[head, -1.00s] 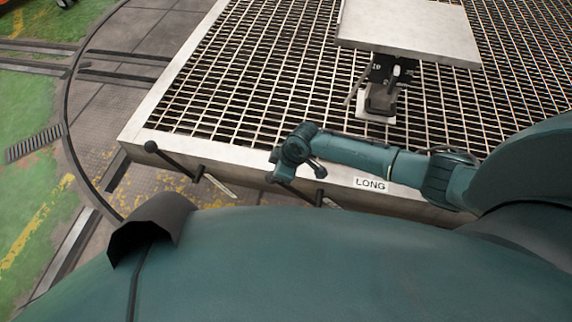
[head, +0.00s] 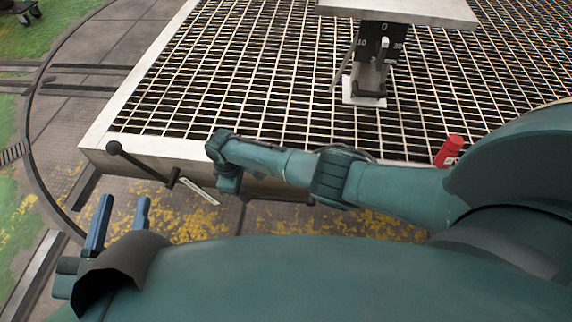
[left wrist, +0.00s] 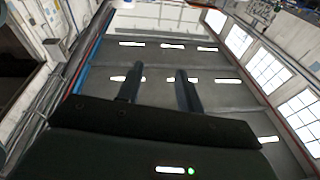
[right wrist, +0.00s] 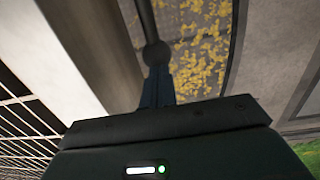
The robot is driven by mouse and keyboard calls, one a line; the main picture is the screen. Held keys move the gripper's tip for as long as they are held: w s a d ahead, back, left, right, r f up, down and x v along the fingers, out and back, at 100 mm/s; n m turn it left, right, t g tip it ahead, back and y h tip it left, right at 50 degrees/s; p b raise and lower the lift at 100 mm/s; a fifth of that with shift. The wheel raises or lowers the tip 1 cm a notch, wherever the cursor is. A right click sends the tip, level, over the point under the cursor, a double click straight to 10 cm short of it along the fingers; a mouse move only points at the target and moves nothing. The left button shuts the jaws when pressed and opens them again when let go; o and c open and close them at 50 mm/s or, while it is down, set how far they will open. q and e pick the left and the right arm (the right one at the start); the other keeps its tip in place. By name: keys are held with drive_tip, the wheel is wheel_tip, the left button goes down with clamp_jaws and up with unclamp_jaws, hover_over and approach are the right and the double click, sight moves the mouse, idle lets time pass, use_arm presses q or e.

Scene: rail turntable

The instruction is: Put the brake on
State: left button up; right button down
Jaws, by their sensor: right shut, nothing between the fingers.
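A black lever with a ball knob (head: 114,148) sticks out from the front left edge of the platform. A second dark lever (head: 280,198) shows partly behind my right arm along the same edge. In the head view no readable label shows which is the brake. My right gripper (right wrist: 158,76) has its fingers together and empty in the right wrist view, with a black ball knob (right wrist: 156,54) just beyond the tips. In the head view its fingers are hidden by the arm. My left gripper (head: 120,208) is open and empty, fingers up, left of the platform's front edge.
The grating deck (head: 250,90) has a pale frame. A pedestal with a dark numbered scale (head: 382,42) stands on it under a grey plate (head: 400,10). A red object (head: 449,152) sits by my right arm. Yellow-marked floor lies below the edge.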

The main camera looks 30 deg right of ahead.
use_arm(q)
drive_tip(key=shift+s+d+b, duration=0.1)
drive_tip(key=shift+b, duration=0.25)
use_arm(e)
drive_tip(key=shift+a+f, duration=0.1)
drive_tip(key=shift+f, duration=0.45)
